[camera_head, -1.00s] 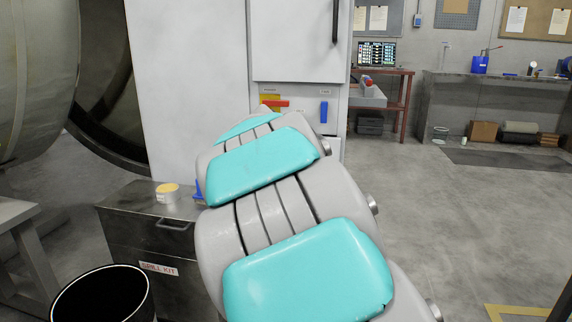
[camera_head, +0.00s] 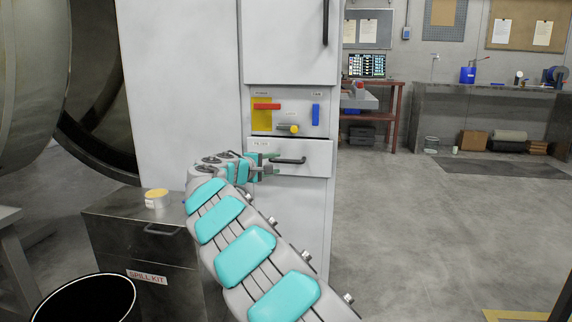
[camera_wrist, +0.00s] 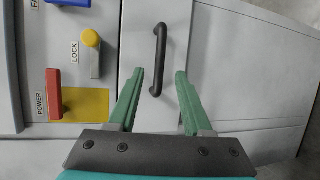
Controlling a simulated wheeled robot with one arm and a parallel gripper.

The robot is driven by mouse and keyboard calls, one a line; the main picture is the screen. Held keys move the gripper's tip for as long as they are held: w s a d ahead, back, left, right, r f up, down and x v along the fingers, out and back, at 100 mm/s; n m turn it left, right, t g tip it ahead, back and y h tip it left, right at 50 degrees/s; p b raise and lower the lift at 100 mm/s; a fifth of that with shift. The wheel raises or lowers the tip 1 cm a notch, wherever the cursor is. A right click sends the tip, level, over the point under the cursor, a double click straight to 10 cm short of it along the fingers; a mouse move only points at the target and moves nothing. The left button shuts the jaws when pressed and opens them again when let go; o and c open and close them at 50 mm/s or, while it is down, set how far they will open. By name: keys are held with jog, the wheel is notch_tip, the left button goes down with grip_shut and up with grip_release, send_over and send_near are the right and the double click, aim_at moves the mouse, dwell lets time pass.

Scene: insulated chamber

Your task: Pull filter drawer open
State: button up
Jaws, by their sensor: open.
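The filter drawer (camera_head: 315,163) is a pale grey panel low on the white cabinet, under the control panel. It looks flush with the cabinet. Its black bar handle (camera_head: 290,160) is in the head view; in the wrist view the handle (camera_wrist: 158,60) runs up the picture, ahead of the fingertips. My gripper (camera_head: 274,165) is at the left of the handle in the head view. In the wrist view my gripper (camera_wrist: 160,72) has its green fingers apart, with the handle's near end between or just beyond the tips. I cannot tell whether they touch it.
Above the drawer are a red power handle (camera_head: 267,106), a yellow-knobbed lock lever (camera_head: 290,128) and a blue handle (camera_head: 316,114). A spill kit chest (camera_head: 120,240) with a tin (camera_head: 157,200) on it and a black bin (camera_head: 95,300) stand left.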

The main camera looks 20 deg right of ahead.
aim_at(285, 162)
jog(key=x, duration=0.6)
jog(key=shift+d+f, duration=0.15)
jog(key=shift+w+d, duration=0.25)
jog(key=shift+d, duration=0.2)
grip_shut()
jog(key=shift+f, duration=0.1)
dwell(1.0)
